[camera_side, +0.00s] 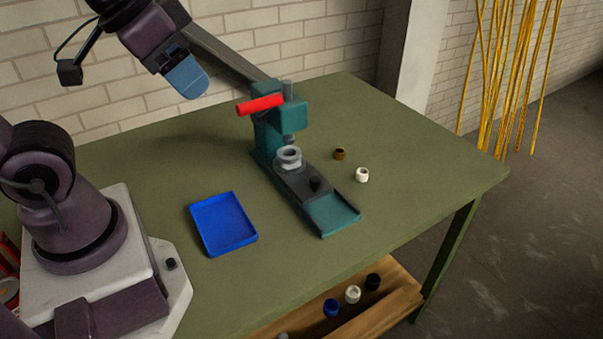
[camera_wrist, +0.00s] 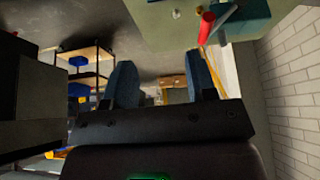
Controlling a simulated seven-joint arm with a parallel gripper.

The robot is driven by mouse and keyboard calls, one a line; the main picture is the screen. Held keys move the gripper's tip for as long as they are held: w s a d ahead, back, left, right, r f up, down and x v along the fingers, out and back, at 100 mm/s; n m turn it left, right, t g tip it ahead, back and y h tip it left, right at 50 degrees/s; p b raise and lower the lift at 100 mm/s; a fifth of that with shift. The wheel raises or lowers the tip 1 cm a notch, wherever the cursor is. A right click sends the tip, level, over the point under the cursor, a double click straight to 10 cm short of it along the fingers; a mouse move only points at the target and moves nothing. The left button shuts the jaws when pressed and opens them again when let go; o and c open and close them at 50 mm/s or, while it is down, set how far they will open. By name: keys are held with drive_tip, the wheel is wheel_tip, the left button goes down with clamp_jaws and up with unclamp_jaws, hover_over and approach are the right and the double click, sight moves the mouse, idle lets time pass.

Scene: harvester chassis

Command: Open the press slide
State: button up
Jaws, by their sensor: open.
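The teal press (camera_side: 265,136) stands on the green table with a red lever (camera_side: 262,104) at its top. Its dark grey slide (camera_side: 298,182) lies along the base and carries a small black knob (camera_side: 315,184). A light grey ring-shaped seat (camera_side: 288,158) is at the slide's rear end, below the ram. My gripper (camera_side: 187,77) is raised to the upper left of the press, apart from it. In the wrist view its blue fingers (camera_wrist: 160,82) are spread with nothing between them. The red lever (camera_wrist: 206,27) shows at the top of that view; the slide is not clear there.
A blue tray (camera_side: 224,224) lies left of the press. A brown ring (camera_side: 339,154) and a white ring (camera_side: 362,175) lie to its right. A wooden shelf (camera_side: 375,315) below holds several small parts. A brick wall (camera_side: 270,35) stands behind the table.

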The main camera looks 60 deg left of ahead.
drive_tip(key=w+f+n+g, duration=0.1)
drive_tip(key=w+f+g, duration=0.1)
drive_tip(key=w, duration=0.9)
drive_tip(key=n+g, duration=0.2)
drive_tip(key=g, duration=0.2)
hover_over(316, 179)
wheel_tip(316, 179, down, 21)
drive_tip(key=shift+a+f, duration=0.1)
drive_tip(key=shift+f, duration=3.7)
clamp_jaws()
